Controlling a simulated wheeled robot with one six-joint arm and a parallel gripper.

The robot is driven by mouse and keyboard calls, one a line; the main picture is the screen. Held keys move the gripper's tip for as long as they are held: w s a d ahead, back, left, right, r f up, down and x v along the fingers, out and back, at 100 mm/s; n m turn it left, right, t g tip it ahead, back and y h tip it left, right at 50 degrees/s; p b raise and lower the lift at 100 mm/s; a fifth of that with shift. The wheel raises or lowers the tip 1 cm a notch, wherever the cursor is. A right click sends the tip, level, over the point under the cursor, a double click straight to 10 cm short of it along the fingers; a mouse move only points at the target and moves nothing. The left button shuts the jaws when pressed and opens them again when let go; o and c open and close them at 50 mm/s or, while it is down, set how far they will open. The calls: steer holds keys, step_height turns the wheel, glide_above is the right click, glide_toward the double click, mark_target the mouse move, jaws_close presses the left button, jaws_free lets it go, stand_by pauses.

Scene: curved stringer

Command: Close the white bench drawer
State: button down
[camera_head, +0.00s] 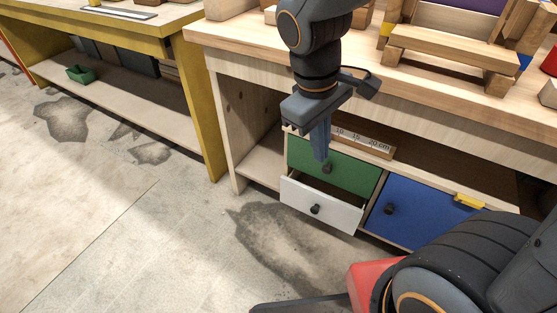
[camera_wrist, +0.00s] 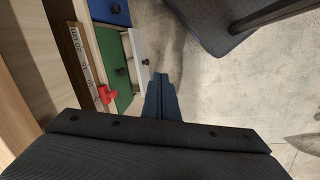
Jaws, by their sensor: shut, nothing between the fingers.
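The white bench drawer (camera_head: 320,208) is the lower left drawer under the wooden workbench. It stands pulled out, with a dark gap showing behind its front, and has a round dark knob (camera_head: 315,209). In the wrist view the white drawer (camera_wrist: 139,47) is at the upper middle, beside the green drawer. My gripper (camera_head: 321,158) points down in front of the green drawer (camera_head: 345,172), above the white one. Its fingers also show in the wrist view (camera_wrist: 162,80), shut together and empty. In that view they look apart from the white drawer.
A blue drawer (camera_head: 408,213) sits right of the white one. A marked ruler strip (camera_head: 362,142) lies on the shelf above the green drawer. A yellow bench (camera_head: 200,110) stands at the left. The concrete floor (camera_head: 180,230) in front is clear at the left.

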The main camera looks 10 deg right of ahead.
steer(key=w+a+f+n+t+h+b, duration=0.1)
steer(key=w+a+f+n+t+h, duration=0.3)
steer(key=w+f+n, duration=1.05)
steer(key=a+f+n+g+y, duration=0.1)
steer(key=a+f+n+y, duration=0.15)
steer(key=f, duration=0.35)
steer(key=a+f+n+y, duration=0.1)
steer(key=a+f+n, duration=0.2)
steer(key=f+n, duration=0.15)
steer(key=w+d+f+b, duration=0.3)
steer(key=w+f, duration=0.3)
steer(key=f, duration=0.4)
steer(key=shift+d+b, duration=0.3)
steer(key=shift+d, duration=0.35)
